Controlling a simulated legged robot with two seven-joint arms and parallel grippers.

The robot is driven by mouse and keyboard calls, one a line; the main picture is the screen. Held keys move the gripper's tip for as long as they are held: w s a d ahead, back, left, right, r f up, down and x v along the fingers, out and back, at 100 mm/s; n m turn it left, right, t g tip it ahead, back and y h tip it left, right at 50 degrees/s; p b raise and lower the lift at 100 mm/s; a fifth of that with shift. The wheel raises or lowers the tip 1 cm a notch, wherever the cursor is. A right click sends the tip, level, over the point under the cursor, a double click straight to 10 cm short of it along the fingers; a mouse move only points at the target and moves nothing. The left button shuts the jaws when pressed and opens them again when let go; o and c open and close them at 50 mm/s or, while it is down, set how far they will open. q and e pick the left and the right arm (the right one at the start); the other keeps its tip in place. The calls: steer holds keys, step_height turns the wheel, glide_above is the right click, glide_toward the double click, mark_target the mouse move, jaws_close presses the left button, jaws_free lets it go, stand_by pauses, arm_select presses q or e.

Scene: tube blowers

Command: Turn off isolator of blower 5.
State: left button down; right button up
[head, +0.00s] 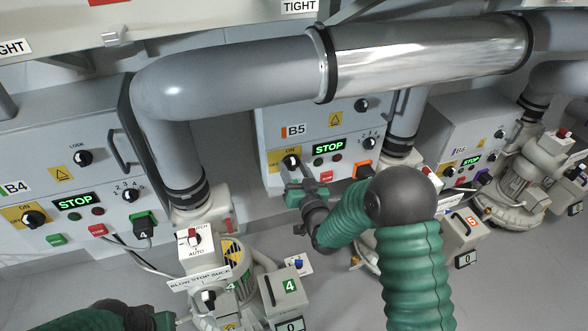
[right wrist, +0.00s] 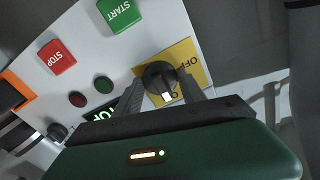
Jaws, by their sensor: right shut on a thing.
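The blower 5 panel (head: 350,118), labelled B5, is in the middle of the head view. Its isolator is a black knob (head: 291,161) on a yellow ON/OFF plate. In the right wrist view the knob (right wrist: 159,78) sits between my two fingers, its white mark toward the partly hidden ON lettering; OFF (right wrist: 188,66) is off to the side. My right gripper (head: 300,178) is shut on the knob, reaching it from below. Part of my left arm shows at the bottom left; its gripper (head: 164,320) is only partly visible at the lower edge.
B5's green STOP display (head: 329,147) is lit beside the isolator. A red STOP button (right wrist: 56,57) and green START button (right wrist: 119,14) are close to my right gripper. Panel B4 (head: 60,160) is left, B6 (head: 468,140) right. A thick pipe (head: 230,85) crosses above.

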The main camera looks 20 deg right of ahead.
steer(key=shift+c, duration=1.1)
steer(key=shift+n, duration=0.3)
steer(key=n, duration=0.4)
steer(key=shift+p, duration=0.3)
steer(key=n, duration=0.4)
steer(key=shift+n+p, duration=0.35)
steer(key=shift+n, duration=0.05)
steer(key=n+p, duration=0.1)
steer(key=n, duration=0.4)
steer(key=shift+a, duration=0.1)
steer(key=shift+f+n+p, duration=0.15)
steer(key=shift+n+p, duration=0.25)
steer(key=shift+n, duration=1.3)
steer(key=shift+s+f, duration=0.1)
